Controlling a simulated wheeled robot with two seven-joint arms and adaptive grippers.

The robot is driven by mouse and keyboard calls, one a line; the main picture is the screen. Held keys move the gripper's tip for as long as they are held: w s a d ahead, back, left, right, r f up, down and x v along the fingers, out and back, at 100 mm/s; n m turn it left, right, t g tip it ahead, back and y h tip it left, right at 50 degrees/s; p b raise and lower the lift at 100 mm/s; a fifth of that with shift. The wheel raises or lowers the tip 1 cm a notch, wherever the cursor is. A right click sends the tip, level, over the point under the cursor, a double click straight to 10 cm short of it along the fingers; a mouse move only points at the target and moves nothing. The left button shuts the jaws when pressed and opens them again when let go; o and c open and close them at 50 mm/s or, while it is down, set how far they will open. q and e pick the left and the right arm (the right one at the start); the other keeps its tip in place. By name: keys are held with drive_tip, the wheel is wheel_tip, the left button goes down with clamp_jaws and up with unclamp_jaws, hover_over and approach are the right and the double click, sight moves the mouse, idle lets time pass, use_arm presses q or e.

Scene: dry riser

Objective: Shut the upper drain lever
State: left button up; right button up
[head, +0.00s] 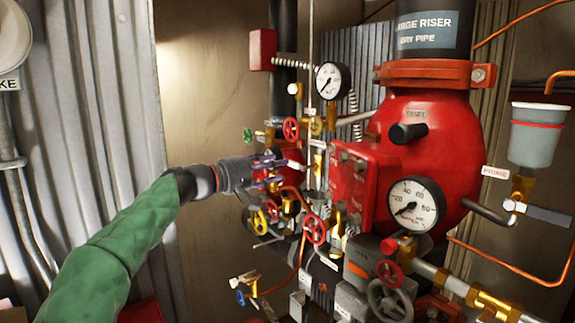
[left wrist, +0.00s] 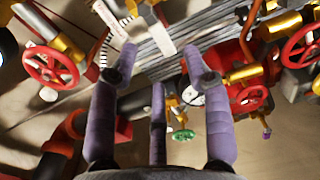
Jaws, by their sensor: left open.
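My left gripper (head: 284,162) reaches in from the left to the brass valves beside the red riser valve body. Its purple fingers are spread and hold nothing. In the left wrist view, the open fingers (left wrist: 160,62) point at a pale flat lever (left wrist: 160,34) on a brass valve (left wrist: 144,8). The lever lies beyond the fingertips, between their lines; whether a finger touches it I cannot tell. In the head view, a pale tip (head: 295,165) shows just past the fingers. No label shows which lever is the upper drain one. My right gripper is not in view.
A large gauge (head: 413,205) and the red valve body (head: 440,150) stand to the right. Free room lies left, before the corrugated wall (head: 110,90).

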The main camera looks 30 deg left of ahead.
use_arm(q)
drive_tip(key=shift+v, duration=2.7)
